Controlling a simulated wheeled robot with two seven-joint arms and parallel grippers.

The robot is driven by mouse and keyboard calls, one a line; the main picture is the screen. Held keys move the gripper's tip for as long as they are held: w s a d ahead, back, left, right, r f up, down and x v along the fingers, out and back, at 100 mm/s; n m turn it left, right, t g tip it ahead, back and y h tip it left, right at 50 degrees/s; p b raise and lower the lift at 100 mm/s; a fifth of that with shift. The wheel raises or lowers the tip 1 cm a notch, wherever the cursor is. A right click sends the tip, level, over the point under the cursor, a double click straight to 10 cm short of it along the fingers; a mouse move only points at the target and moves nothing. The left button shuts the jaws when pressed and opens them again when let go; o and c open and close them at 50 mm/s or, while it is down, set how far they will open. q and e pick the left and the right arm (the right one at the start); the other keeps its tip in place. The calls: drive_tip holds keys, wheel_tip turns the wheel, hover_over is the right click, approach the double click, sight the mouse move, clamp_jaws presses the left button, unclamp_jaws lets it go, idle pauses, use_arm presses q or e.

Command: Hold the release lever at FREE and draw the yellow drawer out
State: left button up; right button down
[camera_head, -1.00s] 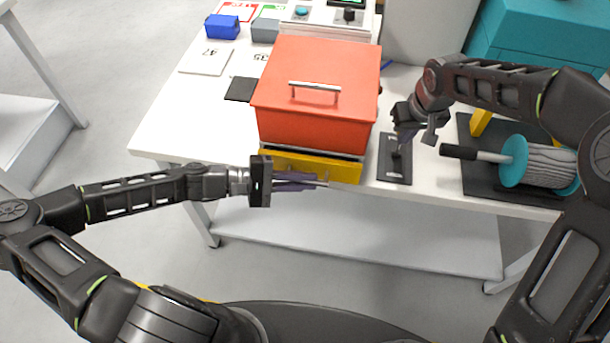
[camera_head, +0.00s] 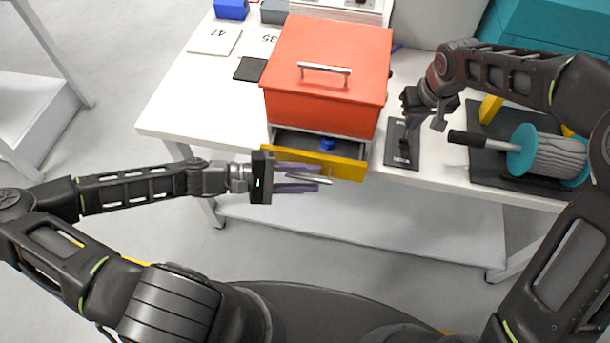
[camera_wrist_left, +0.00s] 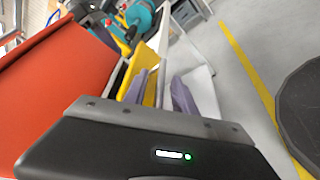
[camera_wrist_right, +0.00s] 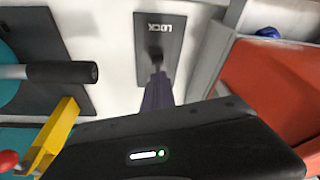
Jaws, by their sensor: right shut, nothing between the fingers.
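The yellow drawer (camera_head: 345,170) under the red box (camera_head: 322,115) is partly out, with a small blue object (camera_head: 327,144) inside. My left gripper (camera_head: 312,179) is at its front, fingers either side of the silver handle (camera_head: 322,181). In the left wrist view the yellow front (camera_wrist_left: 133,65) is beside the fingers. My right gripper (camera_head: 406,140) is shut and empty, fingertips down against the dark lever (camera_wrist_right: 155,52) on its black plate (camera_head: 403,160). The right wrist view shows LOCK at one plate end; the other end is hidden behind the gripper.
A teal cable reel (camera_head: 522,150) with a black-handled shaft (camera_head: 470,138) stands on a dark mat right of the lever plate. A black square (camera_head: 250,69) and a white card (camera_head: 214,41) lie left of the box. Floor space is open before the table.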

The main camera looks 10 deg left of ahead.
use_arm(q)
drive_tip(key=shift+a, duration=0.1)
drive_tip(key=v, duration=1.1)
drive_tip(key=shift+s+a+r, duration=0.15)
drive_tip(key=shift+s+a, duration=0.05)
drive_tip(key=shift+a, duration=0.15)
